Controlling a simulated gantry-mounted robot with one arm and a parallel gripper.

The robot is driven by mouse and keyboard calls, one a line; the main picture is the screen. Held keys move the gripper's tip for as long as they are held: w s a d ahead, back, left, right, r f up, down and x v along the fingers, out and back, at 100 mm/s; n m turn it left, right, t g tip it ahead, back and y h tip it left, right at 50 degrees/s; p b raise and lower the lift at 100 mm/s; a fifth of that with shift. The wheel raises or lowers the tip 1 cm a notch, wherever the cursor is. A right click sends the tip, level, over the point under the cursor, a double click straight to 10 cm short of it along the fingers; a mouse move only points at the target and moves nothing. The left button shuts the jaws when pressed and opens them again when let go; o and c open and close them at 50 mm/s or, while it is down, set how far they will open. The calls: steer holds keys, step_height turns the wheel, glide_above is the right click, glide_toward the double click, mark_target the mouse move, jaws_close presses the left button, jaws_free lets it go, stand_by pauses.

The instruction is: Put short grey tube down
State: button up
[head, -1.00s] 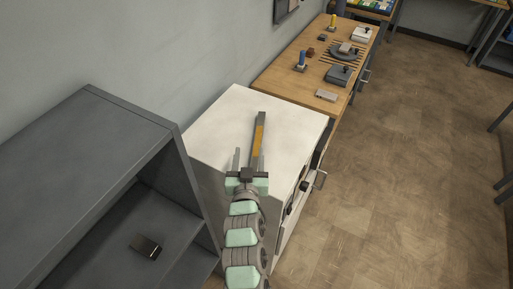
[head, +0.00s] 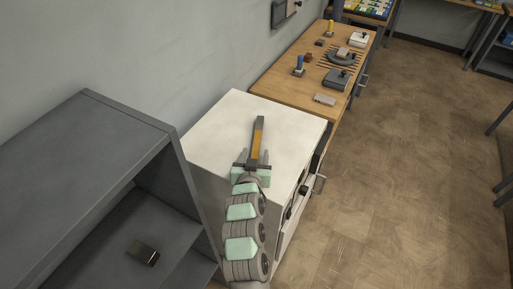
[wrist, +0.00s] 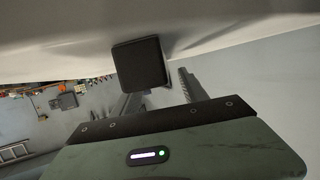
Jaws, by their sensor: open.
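A short dark grey tube (head: 260,130) with an orange strip along it lies on the top of the white cabinet (head: 225,120). Its dark square end (wrist: 140,65) faces the camera in the wrist view and appears to rest against the pale surface. My gripper (head: 253,164) is open at the tube's near end, low over the cabinet top. In the wrist view my gripper's fingers (wrist: 158,95) stand apart near the tube's end; whether either touches it cannot be told.
A grey shelf unit (head: 90,150) stands at left, with a small dark block (head: 143,252) on its lower shelf. A wooden bench (head: 285,88) with several tools and parts lies beyond the cabinet. The cabinet top is clear around the tube. Open floor lies at right.

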mark_target(256, 146)
steer(key=x, duration=0.3)
steer(key=shift+w+r, duration=0.1)
steer(key=shift+w, duration=0.15)
steer(key=shift+w+f, duration=0.2)
steer(key=shift+w, duration=0.25)
jaws_close()
